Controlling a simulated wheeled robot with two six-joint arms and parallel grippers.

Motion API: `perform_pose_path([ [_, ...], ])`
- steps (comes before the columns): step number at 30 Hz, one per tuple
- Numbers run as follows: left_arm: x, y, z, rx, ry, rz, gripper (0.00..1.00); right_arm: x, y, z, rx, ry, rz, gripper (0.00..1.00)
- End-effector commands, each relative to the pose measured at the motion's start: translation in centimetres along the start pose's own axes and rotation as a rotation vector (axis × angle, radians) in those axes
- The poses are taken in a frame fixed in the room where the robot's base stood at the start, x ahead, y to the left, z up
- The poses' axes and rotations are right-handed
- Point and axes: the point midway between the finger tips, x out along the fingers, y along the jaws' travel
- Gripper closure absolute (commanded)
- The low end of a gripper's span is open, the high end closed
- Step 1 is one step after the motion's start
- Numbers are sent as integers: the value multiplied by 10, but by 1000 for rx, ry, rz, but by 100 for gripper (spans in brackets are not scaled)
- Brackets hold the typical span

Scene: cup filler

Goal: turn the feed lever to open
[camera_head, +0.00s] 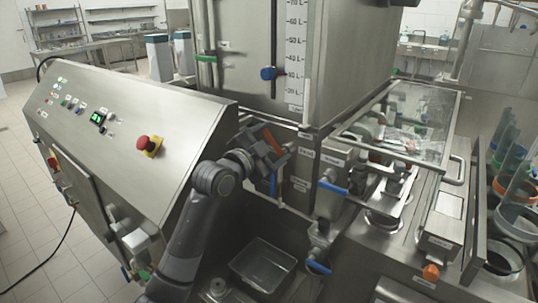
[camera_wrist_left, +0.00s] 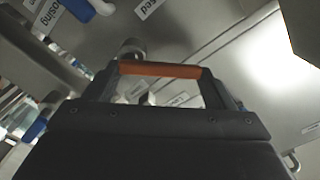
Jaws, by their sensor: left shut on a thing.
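The feed lever has an orange handle (camera_head: 272,139) and sits on the front of the steel machine, below the tank. My left gripper (camera_head: 268,148) is shut on this handle. In the left wrist view the orange handle (camera_wrist_left: 160,70) lies across between the two dark fingertips of the left gripper (camera_wrist_left: 158,82). A label ending in "eed" (camera_wrist_left: 148,7) shows on the steel just above it. The lever's pivot is mostly hidden behind the gripper in the head view. My right gripper is not in view.
Blue-handled levers (camera_head: 333,187) and (camera_head: 318,267) stand to the right and lower right of the left gripper. A control panel (camera_head: 110,125) with a red stop button (camera_head: 148,143) is at the left. A steel tray (camera_head: 263,268) lies below.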

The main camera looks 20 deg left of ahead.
Motion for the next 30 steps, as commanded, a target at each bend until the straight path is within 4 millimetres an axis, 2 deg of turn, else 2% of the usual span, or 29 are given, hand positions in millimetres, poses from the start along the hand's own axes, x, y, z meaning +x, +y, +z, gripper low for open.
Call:
perform_pose_path([
  [1, 0, 4, 2, 46, 1, 0, 64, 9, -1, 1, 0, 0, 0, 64],
  [15, 0, 10, -12, 480, -1, 1, 64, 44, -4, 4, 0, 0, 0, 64],
  [30, 0, 16, -19, 761, -2, 4, 64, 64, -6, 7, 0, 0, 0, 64],
])
